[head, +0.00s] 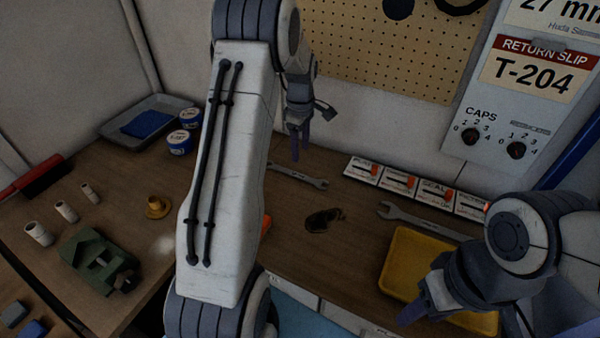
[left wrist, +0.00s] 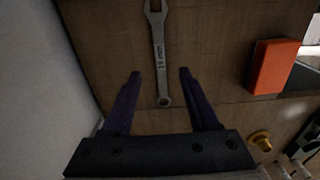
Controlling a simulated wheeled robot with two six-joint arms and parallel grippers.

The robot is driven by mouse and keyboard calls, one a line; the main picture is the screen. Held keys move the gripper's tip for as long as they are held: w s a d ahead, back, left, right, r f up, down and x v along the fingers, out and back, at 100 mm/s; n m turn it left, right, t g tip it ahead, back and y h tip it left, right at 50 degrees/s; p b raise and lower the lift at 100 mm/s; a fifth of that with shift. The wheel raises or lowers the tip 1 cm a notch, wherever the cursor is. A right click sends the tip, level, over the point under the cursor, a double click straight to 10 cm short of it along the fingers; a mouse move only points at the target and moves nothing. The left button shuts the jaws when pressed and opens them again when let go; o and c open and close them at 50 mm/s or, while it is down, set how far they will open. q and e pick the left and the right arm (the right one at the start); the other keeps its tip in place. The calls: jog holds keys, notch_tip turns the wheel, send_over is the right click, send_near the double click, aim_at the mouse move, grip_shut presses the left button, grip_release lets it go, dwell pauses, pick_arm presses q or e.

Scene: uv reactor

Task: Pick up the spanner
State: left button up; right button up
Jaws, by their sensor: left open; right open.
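A grey spanner (head: 300,176) lies on the wooden bench near the back wall; my left arm hides its left end in the head view. In the left wrist view the spanner (left wrist: 158,50) is marked "19 mm", its open jaw at the top edge and its ring end lying between my fingers. My left gripper (head: 299,143) is open and empty above this spanner; its fingers (left wrist: 160,74) lie on either side of the handle. A second grey spanner (head: 425,221) lies further right. My right gripper (head: 424,304) is open over the yellow tray's front.
A yellow tray (head: 399,262) sits at right. Labelled cards (head: 398,181) line the wall. A dark object (head: 322,220) lies mid-bench. An orange block (left wrist: 272,66) shows beside the spanner. Blue tins (head: 180,142), a grey tray (head: 127,136) and a green part (head: 95,262) are at left.

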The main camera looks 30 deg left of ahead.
aim_at(298, 175)
pick_arm(q)
notch_tip(298, 175, down, 4)
jog(key=shift+r+p, duration=0.2)
jog(key=shift+p, duration=0.1)
jog(key=f, duration=0.1)
jog(key=f+p, duration=0.1)
jog(key=f, duration=0.1)
jog(key=f+p, duration=0.1)
jog(key=shift+a+f, duration=0.3)
jog(key=shift+a, duration=0.05)
jog(key=shift+f, duration=0.45)
grip_shut()
